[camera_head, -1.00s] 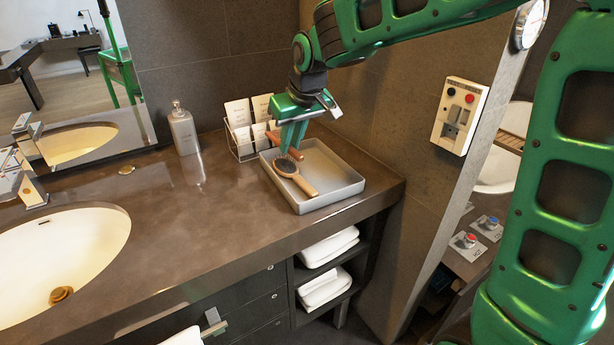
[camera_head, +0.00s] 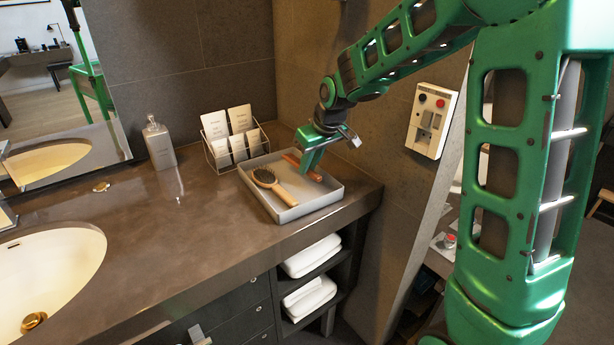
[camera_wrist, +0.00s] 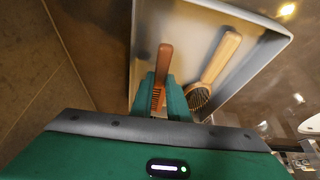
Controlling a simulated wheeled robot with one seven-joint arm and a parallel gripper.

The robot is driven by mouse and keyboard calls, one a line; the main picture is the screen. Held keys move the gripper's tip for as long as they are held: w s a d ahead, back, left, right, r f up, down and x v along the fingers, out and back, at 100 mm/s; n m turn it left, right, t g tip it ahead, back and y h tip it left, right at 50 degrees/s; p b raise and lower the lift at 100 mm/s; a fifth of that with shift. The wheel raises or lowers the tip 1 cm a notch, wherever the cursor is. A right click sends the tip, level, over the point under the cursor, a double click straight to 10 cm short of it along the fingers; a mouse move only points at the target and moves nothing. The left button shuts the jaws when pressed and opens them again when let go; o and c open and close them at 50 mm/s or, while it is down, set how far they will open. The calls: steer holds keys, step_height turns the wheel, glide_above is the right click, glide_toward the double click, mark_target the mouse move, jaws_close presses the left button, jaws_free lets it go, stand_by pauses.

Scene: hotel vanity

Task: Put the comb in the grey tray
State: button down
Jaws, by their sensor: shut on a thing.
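The grey tray (camera_head: 312,206) sits on the counter near its right end; its bare floor also shows in the wrist view (camera_wrist: 190,32). The orange-brown comb (camera_head: 293,161) is over the right-hand part of the tray, low between its walls. My gripper (camera_head: 308,168) is shut on the comb, and in the wrist view its green fingers (camera_wrist: 161,92) flank the toothed part of the comb (camera_wrist: 164,58), with the handle pointing away. I cannot tell whether the comb touches the tray floor.
A wooden hairbrush (camera_head: 272,186) lies in the tray beside the comb, close to my finger in the wrist view. A wire card rack (camera_head: 232,140) stands behind the tray, a soap bottle (camera_head: 159,143) farther left. The wall panel (camera_head: 431,120) is right.

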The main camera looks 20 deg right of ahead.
mark_target(310, 172)
step_height(310, 172, down, 4)
steer(key=shift+r, duration=0.15)
steer(key=shift+s+f, duration=0.1)
steer(key=shift+f, duration=0.25)
steer(key=c, duration=1.8)
jaws_free()
steer(key=shift+o, duration=0.4)
steer(key=shift+s+a+f, duration=0.1)
steer(key=shift+s+f, duration=0.05)
steer(key=shift+f, duration=0.05)
steer(key=shift+a+r, duration=0.1)
steer(key=shift+r, duration=0.35)
steer(key=v, duration=1.2)
steer(key=shift+w+d+r, duration=0.1)
steer(key=shift+w+d, duration=0.15)
